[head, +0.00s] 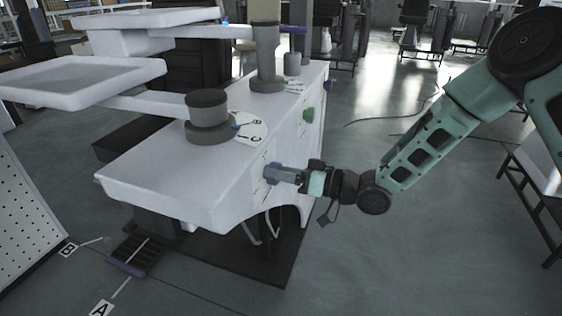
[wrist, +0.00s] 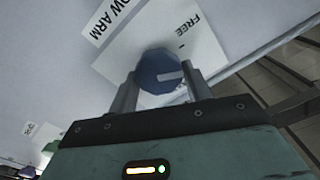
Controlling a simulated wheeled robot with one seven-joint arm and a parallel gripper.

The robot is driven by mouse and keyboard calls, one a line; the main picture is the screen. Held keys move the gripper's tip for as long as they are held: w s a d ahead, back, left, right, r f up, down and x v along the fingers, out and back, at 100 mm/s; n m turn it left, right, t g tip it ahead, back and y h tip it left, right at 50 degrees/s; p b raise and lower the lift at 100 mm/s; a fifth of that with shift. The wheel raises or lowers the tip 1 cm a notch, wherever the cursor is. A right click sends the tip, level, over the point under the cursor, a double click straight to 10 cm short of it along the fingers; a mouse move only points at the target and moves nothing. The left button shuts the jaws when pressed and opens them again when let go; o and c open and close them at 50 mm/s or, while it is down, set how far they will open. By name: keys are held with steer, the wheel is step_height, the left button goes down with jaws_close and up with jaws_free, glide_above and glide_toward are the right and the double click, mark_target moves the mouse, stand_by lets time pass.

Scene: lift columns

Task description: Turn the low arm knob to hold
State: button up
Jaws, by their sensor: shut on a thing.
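The low arm knob is a round blue knob (wrist: 157,72) with a pale pointer mark, on a white label plate (wrist: 203,45) in the wrist view. The plate reads "FREE", and a label above it ends in "OW ARM". The pale mark points right, below the word "FREE". My gripper (wrist: 157,88) is shut on the knob, one finger on each side. The word "hold" is not visible in either view.
A green knob (head: 308,115) sits farther along the same side face. White trays on arms (head: 85,80) extend left above the base. A dark stand (head: 540,185) is at the right edge. The floor right of the base is largely clear.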

steer(key=m+p, duration=0.2)
steer(key=m, duration=0.2)
steer(key=m+p, duration=0.2)
steer(key=m, duration=0.2)
steer(key=m+p, duration=0.2)
steer(key=m, duration=0.2)
steer(key=shift+w+d+f+m, duration=0.1)
steer(key=shift+w+f+m, duration=0.05)
steer(key=shift+f+m, duration=0.15)
stand_by(0.4)
steer(key=o, duration=0.9)
steer(key=shift+o, duration=0.2)
steer(key=v, duration=1.7)
steer(key=shift+d, duration=0.2)
